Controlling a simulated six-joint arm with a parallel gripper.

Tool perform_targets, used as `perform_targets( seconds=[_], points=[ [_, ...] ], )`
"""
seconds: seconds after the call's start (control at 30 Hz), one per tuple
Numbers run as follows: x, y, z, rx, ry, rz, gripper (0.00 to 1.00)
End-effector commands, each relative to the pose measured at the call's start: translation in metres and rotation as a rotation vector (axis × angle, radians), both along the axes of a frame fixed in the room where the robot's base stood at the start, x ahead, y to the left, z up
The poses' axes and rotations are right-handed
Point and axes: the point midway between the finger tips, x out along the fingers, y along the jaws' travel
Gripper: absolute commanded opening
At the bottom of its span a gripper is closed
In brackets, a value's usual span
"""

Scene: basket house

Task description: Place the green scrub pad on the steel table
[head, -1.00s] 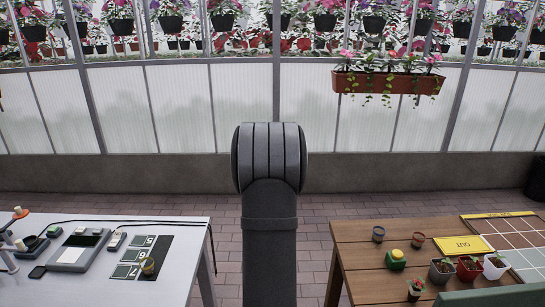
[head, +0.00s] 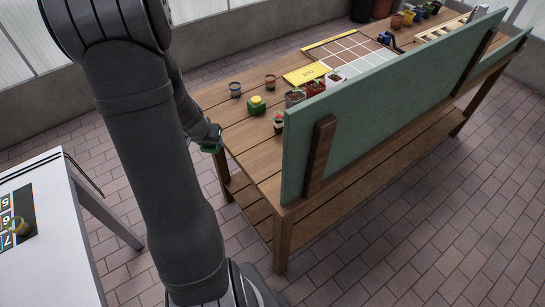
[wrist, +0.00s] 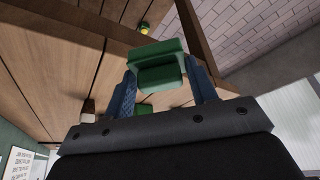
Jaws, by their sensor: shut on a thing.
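The green scrub pad (wrist: 157,62) is between the two blue fingers of my gripper (wrist: 160,82) in the wrist view, and the fingers are shut on it. In the head view the pad (head: 209,146) shows as a small green piece at my gripper (head: 211,138), beside the near left edge of the wooden bench. The steel table (head: 62,245), with a pale grey top, is at the lower left of the head view, apart from the gripper. Much of it is outside the frame.

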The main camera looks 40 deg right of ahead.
Motion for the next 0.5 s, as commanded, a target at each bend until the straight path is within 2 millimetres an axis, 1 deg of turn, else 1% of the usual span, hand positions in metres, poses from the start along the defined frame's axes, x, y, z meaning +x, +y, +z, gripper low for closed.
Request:
perform_targets(
  seconds=[0.03,0.1,0.2,0.33,0.4,0.5],
  points=[
    [-0.011,-0.023,0.009,-0.002,-0.004,-0.085,0.30],
    [-0.027,-0.049,0.020,-0.002,-0.004,-0.202,0.30],
    [-0.053,-0.084,0.034,-0.001,-0.003,-0.365,0.30],
    [-0.084,-0.120,0.051,-0.001,-0.003,-0.545,0.30],
    [-0.098,-0.133,0.059,0.000,-0.003,-0.620,0.30],
    [-0.113,-0.146,0.065,0.001,-0.001,-0.697,0.30]
  ],
)
